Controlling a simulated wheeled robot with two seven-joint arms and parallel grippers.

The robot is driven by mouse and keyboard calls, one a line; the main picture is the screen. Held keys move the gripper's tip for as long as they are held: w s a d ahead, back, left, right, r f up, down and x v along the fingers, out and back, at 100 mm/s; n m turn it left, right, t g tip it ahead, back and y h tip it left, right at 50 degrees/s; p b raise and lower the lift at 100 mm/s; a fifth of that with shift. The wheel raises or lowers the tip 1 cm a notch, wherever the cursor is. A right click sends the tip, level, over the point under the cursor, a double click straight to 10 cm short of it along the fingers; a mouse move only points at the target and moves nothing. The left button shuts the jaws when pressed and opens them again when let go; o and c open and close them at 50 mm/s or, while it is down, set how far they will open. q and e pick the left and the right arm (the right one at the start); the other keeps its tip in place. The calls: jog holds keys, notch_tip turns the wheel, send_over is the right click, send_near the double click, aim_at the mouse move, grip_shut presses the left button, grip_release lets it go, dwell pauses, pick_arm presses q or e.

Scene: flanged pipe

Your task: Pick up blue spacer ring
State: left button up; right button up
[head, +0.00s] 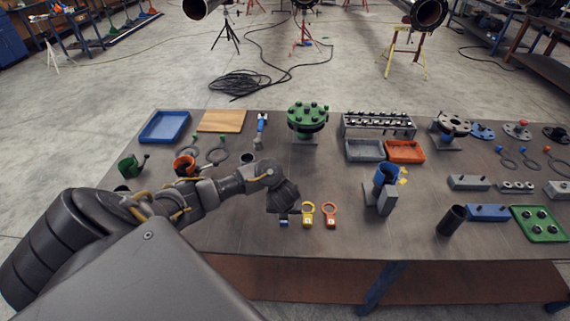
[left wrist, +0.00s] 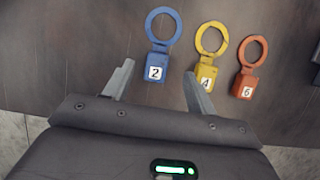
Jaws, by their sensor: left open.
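The blue spacer ring (left wrist: 157,66) lies flat on the table in the left wrist view, with a square tab marked 2 toward me. My left gripper (left wrist: 158,80) is open, with its two fingers on either side of that tab and nothing held. I cannot tell how high the fingers are above the tab. In the head view the left gripper (head: 284,208) hides most of the blue ring, and only part of its tab (head: 284,222) shows. My right gripper is not in view.
A yellow ring (left wrist: 207,70) and an orange ring (left wrist: 247,75) lie close to the right of the blue one. A grey block with a blue-topped cylinder (head: 384,185) stands farther right. The table's front edge (head: 300,257) is near.

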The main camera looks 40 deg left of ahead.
pick_arm(q)
jog(key=x, duration=0.1)
jog(key=b+x, duration=0.1)
jog(key=x, duration=0.2)
jog(key=shift+s+f, duration=0.25)
jog(key=shift+f, duration=0.1)
jog(key=shift+w+f, duration=0.2)
jog(key=shift+f, duration=0.05)
jog(key=c, duration=1.1)
jog(key=shift+r, duration=0.1)
